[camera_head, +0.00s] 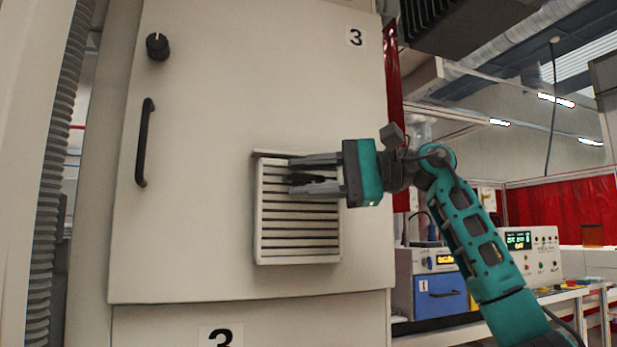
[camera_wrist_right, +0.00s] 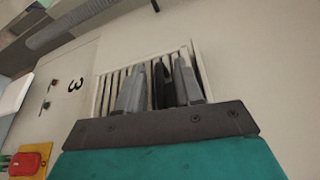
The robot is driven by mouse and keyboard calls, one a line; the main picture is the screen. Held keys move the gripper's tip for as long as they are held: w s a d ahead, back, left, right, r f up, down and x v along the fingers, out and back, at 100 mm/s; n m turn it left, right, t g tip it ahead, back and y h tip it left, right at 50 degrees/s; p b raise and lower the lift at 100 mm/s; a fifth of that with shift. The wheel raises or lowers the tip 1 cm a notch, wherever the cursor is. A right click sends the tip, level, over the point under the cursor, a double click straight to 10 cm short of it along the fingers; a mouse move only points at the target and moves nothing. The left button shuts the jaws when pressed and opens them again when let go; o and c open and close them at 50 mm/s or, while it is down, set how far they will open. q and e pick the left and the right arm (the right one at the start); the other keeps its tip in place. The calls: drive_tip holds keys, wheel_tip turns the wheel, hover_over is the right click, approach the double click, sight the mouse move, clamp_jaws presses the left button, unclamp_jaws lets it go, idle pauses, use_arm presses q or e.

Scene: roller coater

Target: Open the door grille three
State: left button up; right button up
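The door grille (camera_head: 298,240) is a pale slatted panel on the large beige door (camera_head: 215,110) marked 3. It also shows in the wrist view (camera_wrist_right: 106,92), behind my fingers. My right gripper (camera_head: 290,174) comes in from the right across the grille's upper part, its two grey fingers apart. A small dark piece, perhaps the grille's handle (camera_wrist_right: 160,88), shows between the fingers (camera_wrist_right: 160,66), with a gap to the left one in the wrist view. I cannot tell whether either finger touches it. The grille looks closed or nearly so. My left gripper is out of view.
The beige door has a black bar handle (camera_head: 145,142) and a black knob (camera_head: 157,46) at its left side. A ribbed grey hose (camera_head: 55,180) runs down the left. A blue device (camera_head: 437,295) and a control box (camera_head: 535,255) stand on a bench at right.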

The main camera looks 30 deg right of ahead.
clamp_jaws()
idle(0.6)
